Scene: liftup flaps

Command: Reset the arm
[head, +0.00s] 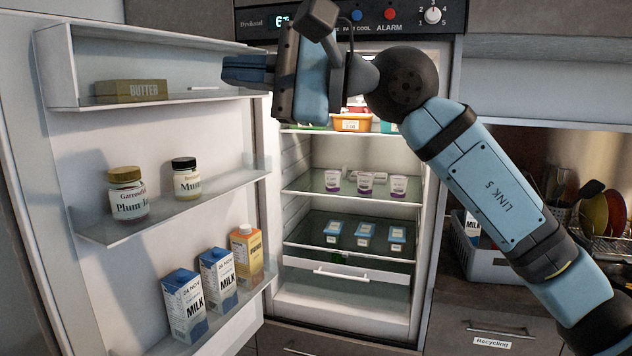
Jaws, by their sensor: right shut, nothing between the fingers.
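My right arm comes in from the lower right and reaches across the top of the open fridge. My right gripper (246,72) points left, its fingers together and empty, in front of the top door compartment near its right end. I cannot tell whether the fingers touch the compartment's flap (190,88). The fridge door (110,240) stands open on the left. A butter pack (131,91) lies in the top door compartment, left of my gripper and apart from it. My left gripper is not in view.
Below on the door are two jars (129,196) and several cartons (184,304). Fridge shelves hold small cups (366,183) and blue-lidded packs (364,234). The control panel (400,17) is just above my arm. A dish rack (597,240) and grey crate (478,262) stand at right.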

